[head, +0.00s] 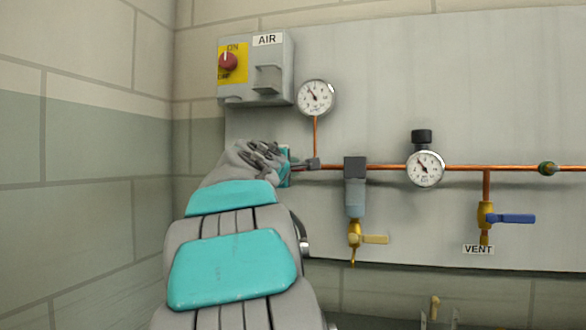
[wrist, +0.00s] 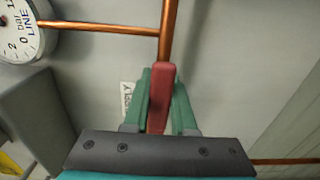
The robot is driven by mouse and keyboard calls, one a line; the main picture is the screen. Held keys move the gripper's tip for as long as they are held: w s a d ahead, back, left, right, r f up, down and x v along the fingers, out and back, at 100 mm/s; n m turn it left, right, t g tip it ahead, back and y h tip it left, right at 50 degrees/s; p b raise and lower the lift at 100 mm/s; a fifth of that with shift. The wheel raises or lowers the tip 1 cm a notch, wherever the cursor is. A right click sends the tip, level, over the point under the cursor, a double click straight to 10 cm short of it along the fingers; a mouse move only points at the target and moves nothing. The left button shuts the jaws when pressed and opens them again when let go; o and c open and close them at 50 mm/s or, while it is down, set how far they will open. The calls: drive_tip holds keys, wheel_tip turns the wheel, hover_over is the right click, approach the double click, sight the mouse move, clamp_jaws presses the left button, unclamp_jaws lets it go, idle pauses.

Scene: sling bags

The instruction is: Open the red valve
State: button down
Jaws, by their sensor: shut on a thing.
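The red valve's handle (wrist: 160,82) shows in the wrist view as a red bar below the copper pipe. My gripper (wrist: 161,100) has its two green fingers on either side of the bar and is shut on it. In the picture the bar runs roughly in line with the pipe above it; its true angle is hard to tell. In the head view my gripper (head: 285,167) is at the left end of the copper pipe, and my arm hides the red valve there. The valve body is also hidden.
A grey AIR box (head: 270,75) with a red knob (head: 228,61) is above my gripper. A gauge (head: 316,97) stands close on its right. Further right are a filter with a yellow tap (head: 375,239), a second gauge (head: 425,168) and a blue-handled VENT valve (head: 511,218).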

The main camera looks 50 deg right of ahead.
drive_tip(key=shift+r, duration=0.1)
drive_tip(key=c, duration=0.7)
unclamp_jaws()
drive_tip(key=shift+a, duration=0.1)
drive_tip(key=b+v, duration=0.1)
drive_tip(key=v, duration=0.6)
drive_tip(key=shift+s+a, duration=0.1)
drive_tip(key=shift+a, duration=0.2)
